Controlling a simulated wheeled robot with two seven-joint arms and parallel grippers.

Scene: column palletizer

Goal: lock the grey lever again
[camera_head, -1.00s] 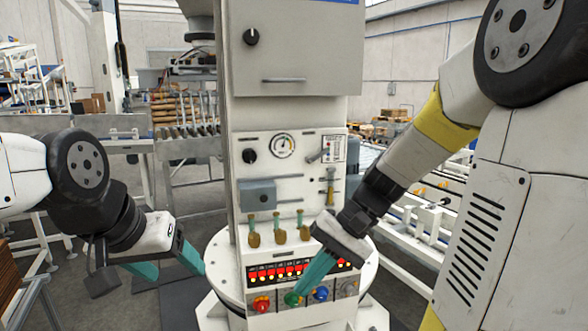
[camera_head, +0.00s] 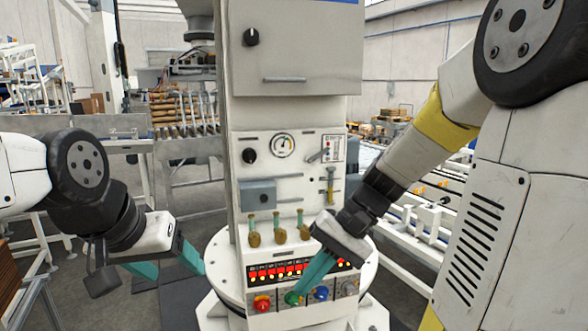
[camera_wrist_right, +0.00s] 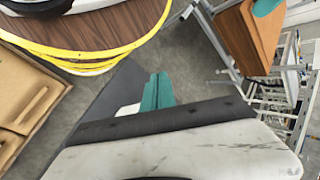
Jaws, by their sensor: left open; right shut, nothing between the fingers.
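The grey lever (camera_head: 316,156) is a small handle on the white control panel, right of the round gauge, beside a small label plate (camera_head: 333,148). It slants down to the left. My right gripper (camera_head: 294,296) is shut and empty. Its teal fingertips are low on the panel, in front of the green button (camera_head: 291,299) and well below the lever. The shut fingers also show in the right wrist view (camera_wrist_right: 158,92). My left gripper (camera_head: 170,267) is open and empty, left of the machine, with its teal fingers apart.
The panel also carries a black knob (camera_head: 249,155), a yellow-handled lever (camera_head: 330,186), several brass-coloured valve handles (camera_head: 278,235), a row of lit red indicators (camera_head: 280,270), a red button (camera_head: 262,304) and a blue button (camera_head: 321,293). My right forearm crosses in front of the panel's right side.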

